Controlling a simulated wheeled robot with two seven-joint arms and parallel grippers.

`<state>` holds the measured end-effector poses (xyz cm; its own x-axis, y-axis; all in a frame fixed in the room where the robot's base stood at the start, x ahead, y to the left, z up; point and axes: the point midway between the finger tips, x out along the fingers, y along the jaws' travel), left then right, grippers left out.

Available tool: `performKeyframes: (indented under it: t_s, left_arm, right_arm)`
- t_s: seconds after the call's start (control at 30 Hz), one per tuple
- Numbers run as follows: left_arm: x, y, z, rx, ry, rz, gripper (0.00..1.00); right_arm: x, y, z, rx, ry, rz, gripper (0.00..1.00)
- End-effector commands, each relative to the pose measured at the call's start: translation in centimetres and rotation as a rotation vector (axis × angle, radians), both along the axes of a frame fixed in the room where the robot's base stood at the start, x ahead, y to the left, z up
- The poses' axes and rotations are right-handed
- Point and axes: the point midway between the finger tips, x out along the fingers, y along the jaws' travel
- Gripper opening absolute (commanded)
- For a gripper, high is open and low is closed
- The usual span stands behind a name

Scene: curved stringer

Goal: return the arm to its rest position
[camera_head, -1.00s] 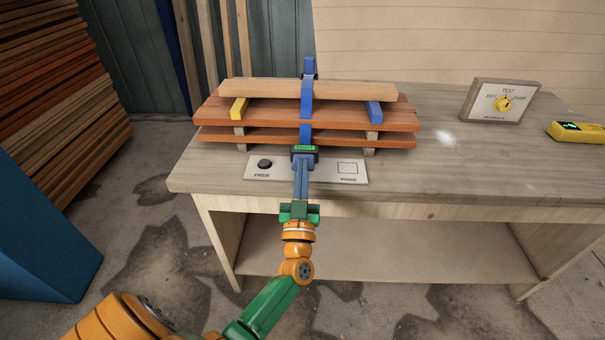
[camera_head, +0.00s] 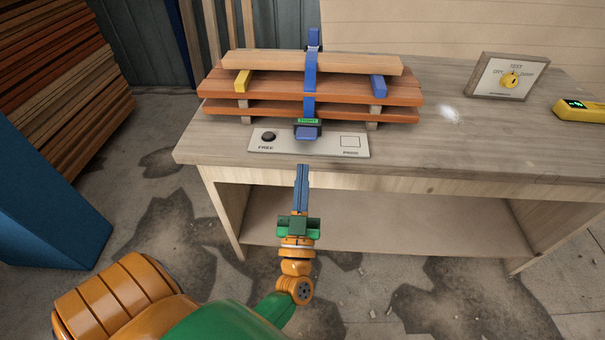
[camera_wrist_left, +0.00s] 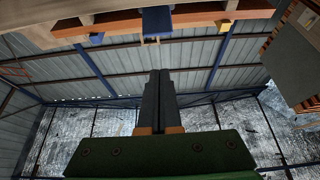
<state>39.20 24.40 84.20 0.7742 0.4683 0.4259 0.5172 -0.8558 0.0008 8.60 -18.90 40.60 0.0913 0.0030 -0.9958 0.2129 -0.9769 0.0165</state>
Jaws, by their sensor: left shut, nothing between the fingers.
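My left gripper (camera_head: 301,170) is shut and empty in the head view, in front of the workbench's front edge and apart from the stack. Its closed fingers also show in the left wrist view (camera_wrist_left: 160,80). The stack of reddish boards (camera_head: 260,109) lies on the workbench (camera_head: 460,168), with a paler board (camera_head: 265,62) on top. A blue strap (camera_head: 310,85) runs around the stack, with a buckle bearing a green label (camera_head: 307,128) at its front. My right gripper is not in view.
A panel (camera_head: 310,147) marked FREE and another word lies before the stack. Stacked timber (camera_head: 70,70) and a blue block (camera_head: 50,200) are at the left. The bench's right front is clear.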

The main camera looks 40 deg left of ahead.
Motion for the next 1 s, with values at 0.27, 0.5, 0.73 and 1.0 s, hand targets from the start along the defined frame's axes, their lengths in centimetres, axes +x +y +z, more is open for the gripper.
performKeyframes:
  t_s: [0.27,0.5,0.73,1.0]
  left_arm:
    - [0.0,0.0,0.0,0.000,0.000,0.000,0.00]
    - [0.0,0.0,0.0,0.000,0.000,-0.001,0.00]
    - [1.8,-5.4,-8.4,-0.015,0.362,-0.297,0.00]
    - [-14.5,-9.7,-29.9,-0.208,1.363,-0.608,0.00]
  right_arm:
    - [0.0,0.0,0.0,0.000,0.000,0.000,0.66]
    - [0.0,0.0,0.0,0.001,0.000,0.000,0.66]
    - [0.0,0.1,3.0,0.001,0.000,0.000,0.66]
    - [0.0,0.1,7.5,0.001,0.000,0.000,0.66]
